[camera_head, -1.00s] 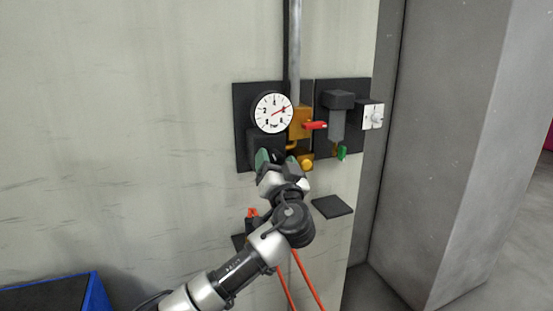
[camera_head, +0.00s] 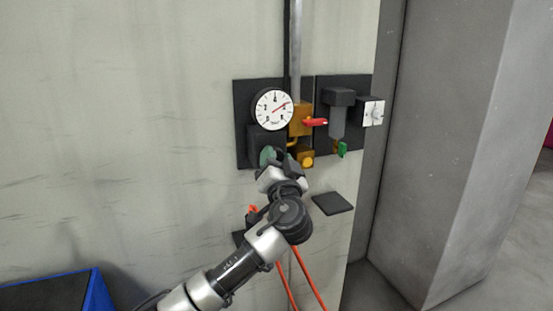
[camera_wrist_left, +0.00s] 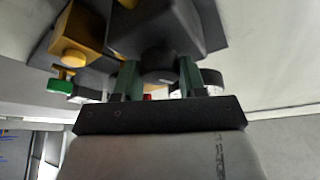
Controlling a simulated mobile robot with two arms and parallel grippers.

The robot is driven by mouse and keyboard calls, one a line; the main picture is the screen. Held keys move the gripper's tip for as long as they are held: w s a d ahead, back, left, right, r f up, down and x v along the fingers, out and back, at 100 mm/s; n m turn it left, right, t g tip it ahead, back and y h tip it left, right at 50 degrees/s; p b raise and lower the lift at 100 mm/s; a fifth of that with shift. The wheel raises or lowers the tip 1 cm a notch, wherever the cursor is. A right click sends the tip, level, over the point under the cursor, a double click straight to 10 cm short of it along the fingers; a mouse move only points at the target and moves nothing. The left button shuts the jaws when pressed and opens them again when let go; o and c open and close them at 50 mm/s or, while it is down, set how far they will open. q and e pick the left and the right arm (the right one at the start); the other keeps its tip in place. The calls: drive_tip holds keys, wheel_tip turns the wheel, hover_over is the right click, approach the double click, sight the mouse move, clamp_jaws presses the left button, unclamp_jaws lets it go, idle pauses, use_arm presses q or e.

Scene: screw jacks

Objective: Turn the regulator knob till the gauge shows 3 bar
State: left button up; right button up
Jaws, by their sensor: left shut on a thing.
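The round white gauge (camera_head: 272,109) is on a dark wall panel. Its red needle points up and to the right, roughly between the top mark and the right-hand mark; the small figures are hard to read. Below it is the dark regulator body (camera_head: 257,140), also seen in the left wrist view (camera_wrist_left: 165,25). My left gripper (camera_head: 268,156) is directly under this body. In the left wrist view its green fingers (camera_wrist_left: 159,80) stand on both sides of the dark regulator knob (camera_wrist_left: 158,75) and are shut on it. In the head view the gripper hides the knob. My right gripper is not in view.
Right of the gauge are a brass valve with a red lever (camera_head: 315,122), a yellow button (camera_head: 307,162), a filter (camera_head: 338,115) with a green tap (camera_head: 342,150), and a white switch box (camera_head: 373,112). A dark plate (camera_head: 332,203) and orange hoses (camera_head: 306,276) are below.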

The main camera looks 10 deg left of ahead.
use_arm(q)
drive_tip(key=shift+r+m+g+h+p, duration=0.1)
drive_tip(key=shift+m+g+h+p, duration=0.7)
drive_tip(key=shift+m+p, duration=2.3)
drive_tip(key=shift+m+g+h+p, duration=0.8)
drive_tip(key=shift+m+p, duration=1.9)
drive_tip(key=shift+m, duration=0.65)
drive_tip(key=shift+r+m+g+h+p, duration=0.1)
drive_tip(key=shift+m+g+h+p, duration=0.7)
drive_tip(key=shift+m+p, duration=2.3)
drive_tip(key=shift+f+m, duration=0.1)
drive_tip(key=shift+m, duration=0.25)
drive_tip(key=o, duration=0.9)
drive_tip(key=shift+o, duration=0.2)
